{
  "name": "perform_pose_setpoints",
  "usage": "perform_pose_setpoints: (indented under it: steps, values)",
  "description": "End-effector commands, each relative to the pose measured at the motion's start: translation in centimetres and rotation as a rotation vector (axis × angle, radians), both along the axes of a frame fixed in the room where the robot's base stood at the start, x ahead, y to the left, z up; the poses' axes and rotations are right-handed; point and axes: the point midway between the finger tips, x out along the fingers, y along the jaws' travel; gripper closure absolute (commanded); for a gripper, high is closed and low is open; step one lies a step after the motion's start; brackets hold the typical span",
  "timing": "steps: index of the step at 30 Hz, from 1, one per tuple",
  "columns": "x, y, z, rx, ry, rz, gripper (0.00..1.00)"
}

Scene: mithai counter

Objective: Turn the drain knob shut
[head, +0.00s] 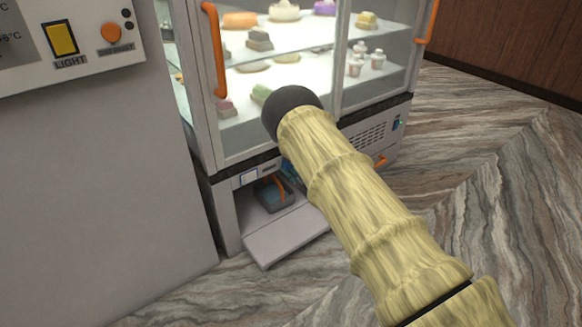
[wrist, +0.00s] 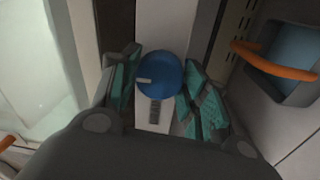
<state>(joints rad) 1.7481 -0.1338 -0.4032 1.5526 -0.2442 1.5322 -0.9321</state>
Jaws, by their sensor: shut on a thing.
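The blue round drain knob (wrist: 160,75) shows in the middle of the wrist view, on a pale panel strip. A short pale mark on its face points left, and a small dark label sits below it. My gripper (wrist: 159,88) has its teal pads on the left and right sides of the knob and is shut on it. In the head view the knob is hidden behind my arm, and only a bit of teal of my gripper shows at the cabinet base.
The display case (head: 222,130) holds sweets behind glass doors with orange handles. A grey panel (head: 90,180) stands at left. The marbled floor (head: 500,170) is clear at right.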

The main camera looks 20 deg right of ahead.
Motion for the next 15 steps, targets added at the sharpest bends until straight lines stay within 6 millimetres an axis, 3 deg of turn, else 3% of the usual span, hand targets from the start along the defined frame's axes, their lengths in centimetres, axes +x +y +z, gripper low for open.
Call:
perform_pose_setpoints:
  steps: [3, 4, 7, 15]
  values:
    - [-0.1, -0.04, -0.19, -0.001, 0.003, 0.0, 0.79]
    - [-0.1, -0.04, -0.19, 0.0, 0.003, 0.0, 0.51]
    - [-0.09, -0.04, -0.17, 0.0, 0.003, 0.0, 0.33]
    - [-0.04, 0.0, -0.06, 0.001, 0.001, 0.0, 0.33]
